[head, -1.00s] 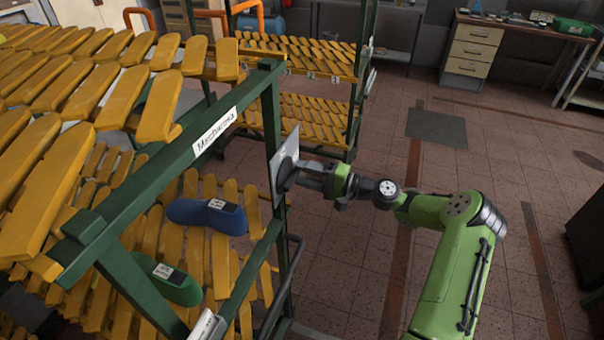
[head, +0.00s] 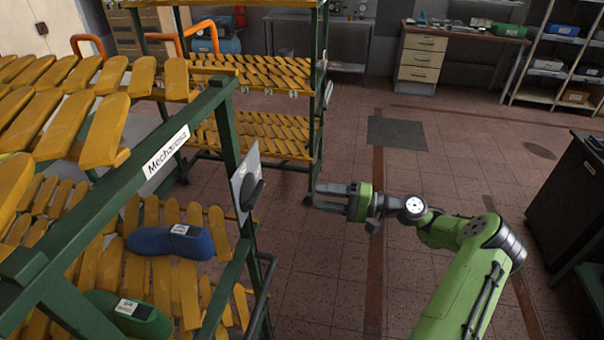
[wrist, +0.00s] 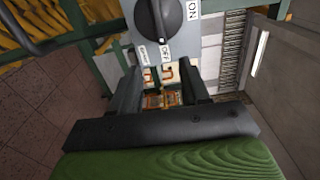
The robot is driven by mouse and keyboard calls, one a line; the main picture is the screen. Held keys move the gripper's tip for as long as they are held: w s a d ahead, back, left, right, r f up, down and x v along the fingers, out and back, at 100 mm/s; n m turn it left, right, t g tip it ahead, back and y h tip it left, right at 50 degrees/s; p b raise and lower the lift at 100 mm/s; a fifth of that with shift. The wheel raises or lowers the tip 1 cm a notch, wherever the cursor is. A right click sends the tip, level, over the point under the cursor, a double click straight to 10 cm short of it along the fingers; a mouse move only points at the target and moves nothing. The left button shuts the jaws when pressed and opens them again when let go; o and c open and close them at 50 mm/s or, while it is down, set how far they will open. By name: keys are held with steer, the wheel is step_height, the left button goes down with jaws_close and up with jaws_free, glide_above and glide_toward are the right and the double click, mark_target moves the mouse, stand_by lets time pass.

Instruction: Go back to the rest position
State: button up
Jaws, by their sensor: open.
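My gripper (head: 328,197) is open and empty in the head view, out over the floor to the right of the rack. A gap separates it from the grey switch panel (head: 246,180) with a dark knob on the rack's post. In the wrist view, my gripper's two dark fingers (wrist: 160,88) stand apart below the black rotary knob (wrist: 165,18). The labels ON and OFF show beside the knob, and a third label is hard to read.
The green rack (head: 112,198) with yellow slats holds a blue shoe last (head: 165,243) and a green one (head: 115,312). A second rack (head: 318,85) stands behind. A dark cabinet (head: 562,190) is at the right. Open tiled floor (head: 440,165) lies between.

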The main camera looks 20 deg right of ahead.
steer(key=s+a+r+n+g+h, duration=0.1)
steer(key=s+a+n+g+h, duration=0.25)
steer(key=a, duration=0.45)
steer(key=s+a+r+n+g+h, duration=0.1)
steer(key=s+a+n+g+h, duration=0.1)
steer(key=a+g+h, duration=0.45)
steer(key=s+r+n+t+h, duration=0.1)
steer(key=s+r, duration=0.3)
steer(key=s, duration=0.7)
steer(key=s+r+n+t+h, duration=0.1)
steer(key=s+r+t+h, duration=0.2)
steer(key=s, duration=0.8)
steer(key=shift+s+r+t+h, duration=0.15)
steer(key=shift+r+t+h, duration=0.15)
steer(key=shift+r+t, duration=0.3)
